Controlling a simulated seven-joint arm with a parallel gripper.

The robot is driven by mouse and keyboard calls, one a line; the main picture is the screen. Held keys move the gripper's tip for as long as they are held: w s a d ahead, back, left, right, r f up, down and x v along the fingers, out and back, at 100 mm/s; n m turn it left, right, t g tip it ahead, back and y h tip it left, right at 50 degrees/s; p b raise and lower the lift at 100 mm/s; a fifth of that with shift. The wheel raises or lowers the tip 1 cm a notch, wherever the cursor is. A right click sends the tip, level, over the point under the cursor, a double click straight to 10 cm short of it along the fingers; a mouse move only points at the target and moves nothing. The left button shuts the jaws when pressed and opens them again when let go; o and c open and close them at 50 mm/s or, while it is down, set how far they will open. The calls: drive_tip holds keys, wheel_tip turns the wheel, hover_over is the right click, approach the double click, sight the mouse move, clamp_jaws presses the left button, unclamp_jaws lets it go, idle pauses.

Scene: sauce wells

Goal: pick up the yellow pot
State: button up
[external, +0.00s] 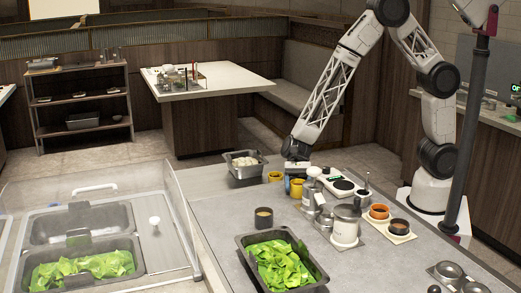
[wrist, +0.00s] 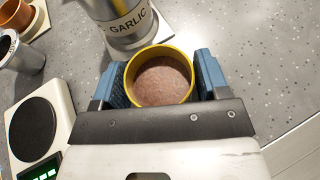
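A yellow pot (wrist: 160,77) filled with brown sauce sits between the blue fingers of my gripper (wrist: 160,85) in the wrist view, rim up. The fingers stand on its left and right, very close to its sides. I cannot tell whether they press on it. In the external view my gripper (external: 296,178) is low over the far end of the counter, with a yellow pot (external: 296,189) at its fingers. Another yellow pot (external: 275,176) stands just left of it. The bottom of the held-in pot is hidden.
A garlic canister (wrist: 128,28) stands close beyond the pot. A scale (wrist: 38,130) lies to the left in the wrist view. A tray of white pieces (external: 245,164) and a tray of greens (external: 280,265) are on the counter (external: 215,215). An orange pot (external: 379,211) stands right.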

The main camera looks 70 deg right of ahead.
drive_tip(key=c, duration=0.7)
drive_tip(key=shift+r, duration=0.1)
drive_tip(key=shift+r, duration=0.7)
wheel_tip(320, 180, up, 2)
drive_tip(key=shift+r, duration=0.1)
drive_tip(key=s+d, duration=0.3)
drive_tip(key=s, duration=0.1)
drive_tip(key=s+d, duration=0.4)
drive_tip(key=s+d+r, duration=0.1)
drive_tip(key=s+d, duration=0.2)
drive_tip(key=s, duration=0.1)
drive_tip(key=shift+s+d+r, duration=0.1)
drive_tip(key=shift+s+d, duration=0.05)
